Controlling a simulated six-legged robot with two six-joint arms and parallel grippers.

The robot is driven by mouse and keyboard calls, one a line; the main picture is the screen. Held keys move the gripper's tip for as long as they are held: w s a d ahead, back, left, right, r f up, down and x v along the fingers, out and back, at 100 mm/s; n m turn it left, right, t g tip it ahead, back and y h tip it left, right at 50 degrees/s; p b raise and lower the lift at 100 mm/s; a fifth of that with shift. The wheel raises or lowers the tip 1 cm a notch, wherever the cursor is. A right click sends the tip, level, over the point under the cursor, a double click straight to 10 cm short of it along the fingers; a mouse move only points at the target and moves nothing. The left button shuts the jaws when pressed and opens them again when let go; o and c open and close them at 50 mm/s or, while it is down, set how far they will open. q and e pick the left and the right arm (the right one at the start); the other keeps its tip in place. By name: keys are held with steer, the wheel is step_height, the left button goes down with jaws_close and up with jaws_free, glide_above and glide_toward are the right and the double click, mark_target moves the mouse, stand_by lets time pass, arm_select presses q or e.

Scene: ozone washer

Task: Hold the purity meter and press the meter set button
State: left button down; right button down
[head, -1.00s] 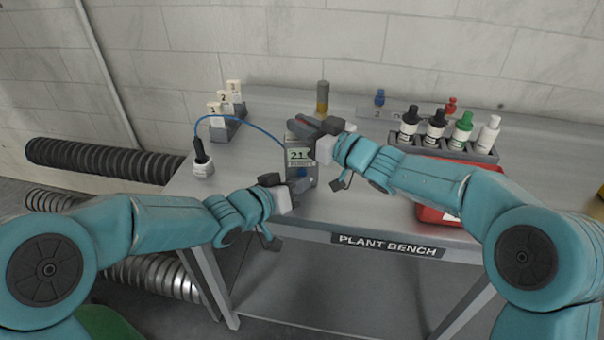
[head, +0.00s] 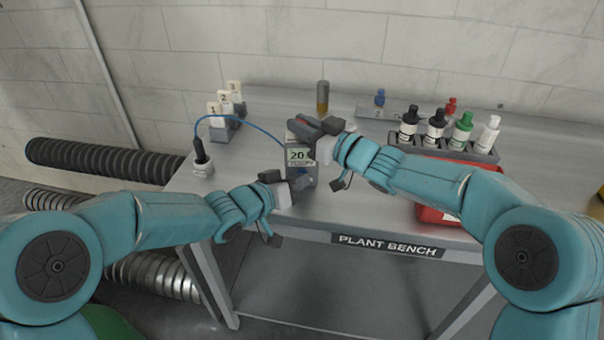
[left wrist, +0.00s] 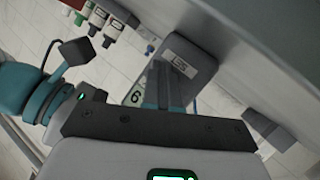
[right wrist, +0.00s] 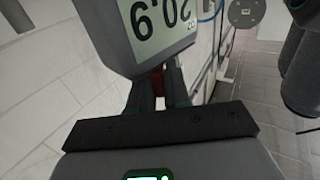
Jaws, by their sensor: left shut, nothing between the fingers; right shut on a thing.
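The purity meter (head: 299,157) is a grey box standing upright over the bench front; its display starts with 20, the rest covered by my right gripper. The right wrist view shows its display (right wrist: 160,22) upside down, reading 20.9. My right gripper (head: 312,130) is shut on the meter near its top. My left gripper (head: 300,183) is shut and empty at the meter's lower part. In the left wrist view its closed fingertips (left wrist: 162,72) are close to the SET label (left wrist: 181,63) on the meter (left wrist: 190,82). The button is hidden, and I cannot tell whether they touch.
A blue cable (head: 240,121) runs from the meter to a black probe (head: 199,150) in a white jar (head: 203,168). Numbered white blocks (head: 218,108) stand behind. Dropper bottles in a rack (head: 482,155) and a red tray (head: 433,216) are on the right of the bench (head: 350,205).

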arm_select(q)
steer(key=shift+s, duration=0.1)
steer(key=shift+s+r, duration=0.1)
steer(key=shift+s, duration=0.7)
steer(key=shift+s+d, duration=0.1)
steer(key=shift+s, duration=2.4)
arm_select(e)
steer(key=c, duration=1)
jaws_free()
